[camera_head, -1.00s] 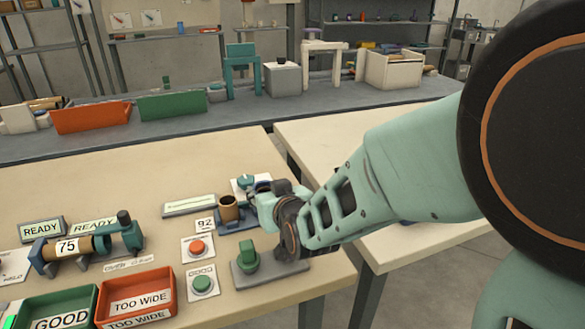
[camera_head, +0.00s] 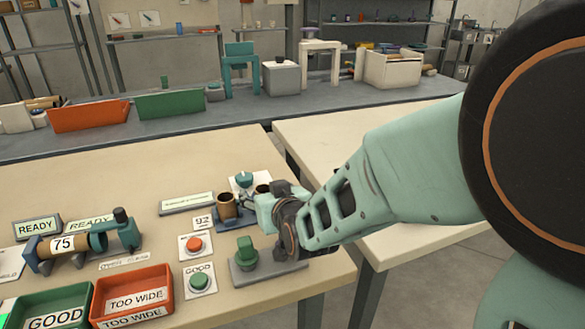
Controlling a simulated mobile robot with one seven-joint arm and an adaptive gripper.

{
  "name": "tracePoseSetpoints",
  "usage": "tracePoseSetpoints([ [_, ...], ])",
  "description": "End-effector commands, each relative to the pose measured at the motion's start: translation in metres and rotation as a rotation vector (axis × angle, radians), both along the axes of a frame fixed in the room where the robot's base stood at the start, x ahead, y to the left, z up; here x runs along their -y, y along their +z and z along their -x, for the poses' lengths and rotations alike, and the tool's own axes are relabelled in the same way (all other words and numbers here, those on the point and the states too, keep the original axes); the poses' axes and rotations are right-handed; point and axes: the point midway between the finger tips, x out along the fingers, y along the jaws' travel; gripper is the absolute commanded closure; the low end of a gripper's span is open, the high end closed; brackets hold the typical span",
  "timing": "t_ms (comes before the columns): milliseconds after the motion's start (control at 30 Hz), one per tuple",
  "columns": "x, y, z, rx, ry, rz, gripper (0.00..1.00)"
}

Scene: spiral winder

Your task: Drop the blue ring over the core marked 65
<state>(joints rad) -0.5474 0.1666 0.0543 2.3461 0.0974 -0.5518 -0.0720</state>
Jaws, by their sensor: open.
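My gripper (camera_head: 270,207) is over the right part of the near table, seen from behind, and is open. Its fingertips are largely hidden by the wrist. Just left of it a brown core (camera_head: 226,206) stands upright in a dark blue holder behind a card marked 92. I cannot make out a blue ring or the number 65. A core marked 75 (camera_head: 63,244) lies horizontally in the winder (camera_head: 124,230) at the left.
A TOO WIDE tray (camera_head: 131,292) and a GOOD tray (camera_head: 50,308) are at the front left. The table's back middle is clear.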

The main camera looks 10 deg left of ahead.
Motion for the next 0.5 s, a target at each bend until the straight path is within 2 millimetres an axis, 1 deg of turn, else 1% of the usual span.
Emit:
tracePoseSetpoints([
  [133, 0.000, 0.000, 0.000, -0.001, 0.000, 0.001, 0.39],
  [267, 0.000, 0.007, 0.000, -0.001, 0.000, 0.001, 0.39],
  [500, 0.000, 0.032, 0.000, -0.001, 0.000, 0.001, 0.39],
])
